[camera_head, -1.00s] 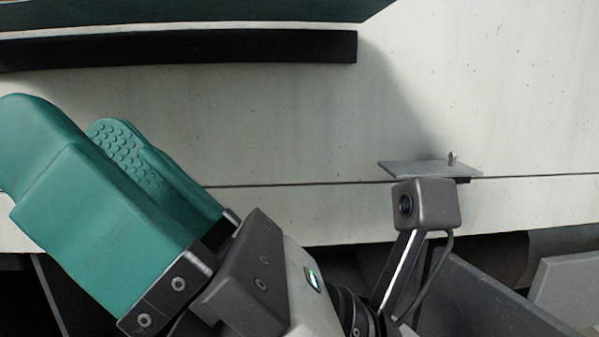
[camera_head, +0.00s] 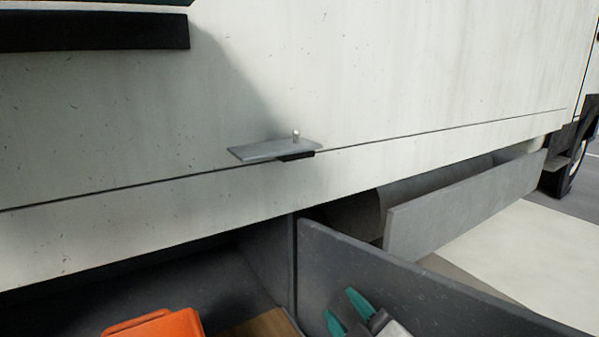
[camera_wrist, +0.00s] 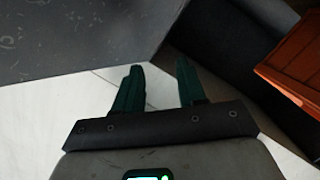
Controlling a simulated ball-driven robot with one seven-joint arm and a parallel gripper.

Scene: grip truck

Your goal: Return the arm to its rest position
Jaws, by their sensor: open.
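My gripper (camera_head: 348,312) shows small at the bottom edge of the head view, with two teal fingers in front of a grey panel. In the wrist view my gripper (camera_wrist: 158,85) has its two dark green fingers apart, with nothing between them. Pale floor lies below the fingers there. Most of my arm is outside the head view.
The white truck side (camera_head: 400,80) carries a small grey plate with a pin (camera_head: 275,149). Below it are an open grey panel (camera_head: 400,290), another grey panel (camera_head: 460,210) and an orange case (camera_head: 160,325), also in the wrist view (camera_wrist: 295,65). Pale floor is clear at right.

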